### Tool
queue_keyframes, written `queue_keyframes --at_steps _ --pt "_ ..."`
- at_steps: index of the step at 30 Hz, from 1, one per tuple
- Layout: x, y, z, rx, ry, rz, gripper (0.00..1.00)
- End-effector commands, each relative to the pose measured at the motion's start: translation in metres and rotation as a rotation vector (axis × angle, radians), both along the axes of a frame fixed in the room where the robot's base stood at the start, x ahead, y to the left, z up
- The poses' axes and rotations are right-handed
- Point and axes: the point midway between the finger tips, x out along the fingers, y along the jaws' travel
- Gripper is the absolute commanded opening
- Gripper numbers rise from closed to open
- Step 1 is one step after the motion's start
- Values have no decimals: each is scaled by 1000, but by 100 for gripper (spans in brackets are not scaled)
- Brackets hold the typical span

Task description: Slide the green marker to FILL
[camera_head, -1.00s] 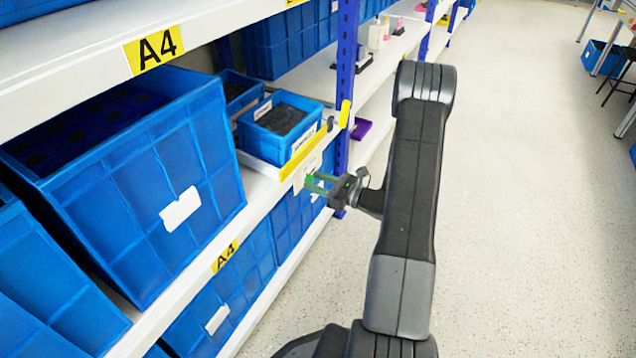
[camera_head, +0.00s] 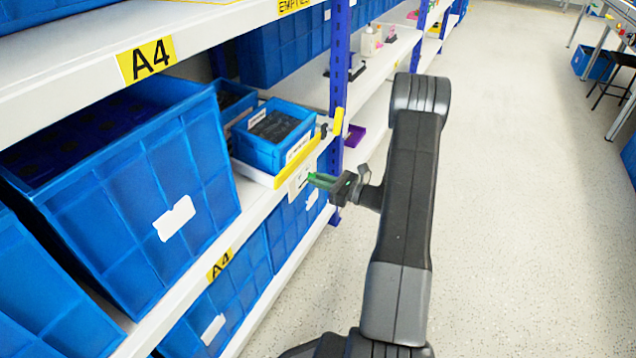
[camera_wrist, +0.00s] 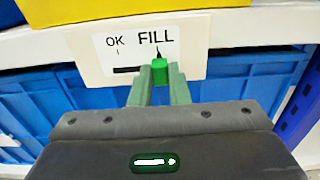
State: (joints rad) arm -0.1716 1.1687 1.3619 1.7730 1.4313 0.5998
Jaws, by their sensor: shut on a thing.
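A white label plate (camera_wrist: 95,50) with the words OK and FILL hangs at the shelf's front edge. In the wrist view the green marker (camera_wrist: 159,70) stands below the word FILL, in line with its tick. A dark slot shows to its left, under OK. My gripper (camera_wrist: 159,88) is shut on the green marker, with a green finger on each side of it. In the head view my gripper (camera_head: 318,181) reaches left to the plate (camera_head: 299,178), and the marker itself is too small to tell there.
A yellow strip (camera_head: 312,145) runs along the shelf edge above the plate. A small blue bin (camera_head: 262,152) and a large blue bin (camera_head: 125,190) stand on the shelf. A blue post (camera_head: 338,90) stands close behind my gripper. The aisle floor (camera_head: 520,200) is clear.

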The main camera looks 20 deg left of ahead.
Motion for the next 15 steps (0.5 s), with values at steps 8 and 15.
queue_keyframes --at_steps 8,15 --pt "3 0 1 0 -4 -8 38" --pt "2 -2 1 0 -3 -7 38"
